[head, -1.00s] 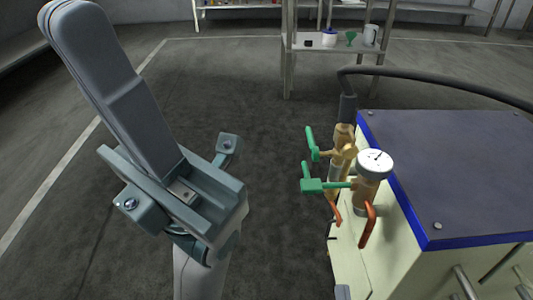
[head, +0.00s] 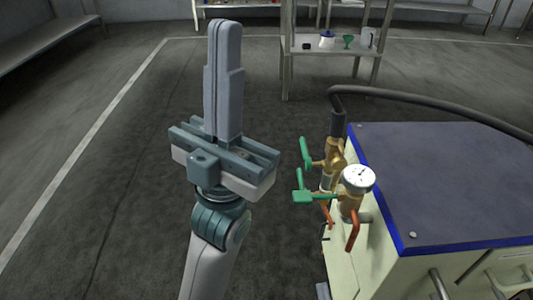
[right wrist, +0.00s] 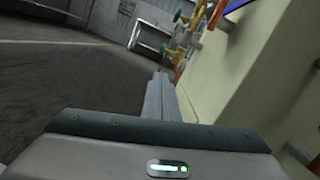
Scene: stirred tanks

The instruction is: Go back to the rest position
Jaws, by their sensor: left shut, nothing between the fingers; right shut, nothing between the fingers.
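My left gripper (head: 226,25) stands in the left-middle of the head view, over open floor and left of the cream cabinet (head: 372,262). Its fingers point up in the picture, are pressed together and are empty. My right gripper (right wrist: 161,75) shows in the right wrist view, its fingers shut with nothing between them. The cabinet's pale side (right wrist: 228,75) is close to its right.
Brass valves with green handles (head: 303,196) and a white gauge (head: 358,179) are at the cabinet's left edge. A dark hose (head: 430,97) arches behind. A shelf (head: 335,50) with small vessels stands at the back. Floor on the left is free.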

